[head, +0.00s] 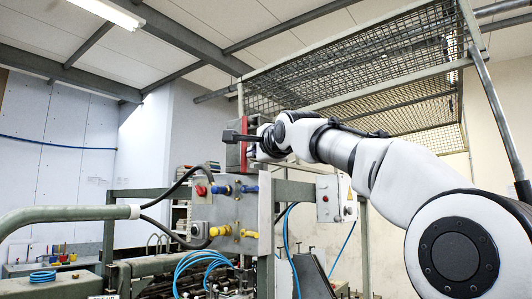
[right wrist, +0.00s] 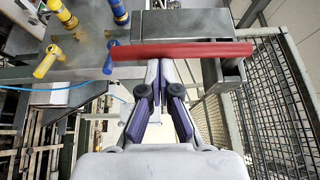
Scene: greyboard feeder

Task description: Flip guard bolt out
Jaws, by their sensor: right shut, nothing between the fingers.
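My right gripper (head: 262,143) reaches in from the right at the top of the machine's control panel. In the right wrist view its two fingers (right wrist: 159,72) are shut together and empty, with the tips close to the lower edge of a red bar (right wrist: 185,50). I cannot tell whether they touch it. A grey metal block and bracket (right wrist: 231,72) sit at the bar's right end. I cannot tell which piece is the bolt. My left gripper is out of view.
A mesh guard (head: 350,75) hangs above, and mesh (right wrist: 275,100) also runs along the right in the wrist view. The panel (head: 225,212) carries blue and yellow knobs close to the gripper. Blue hoses (head: 200,262) hang below. A small grey box (head: 336,198) stands to the right.

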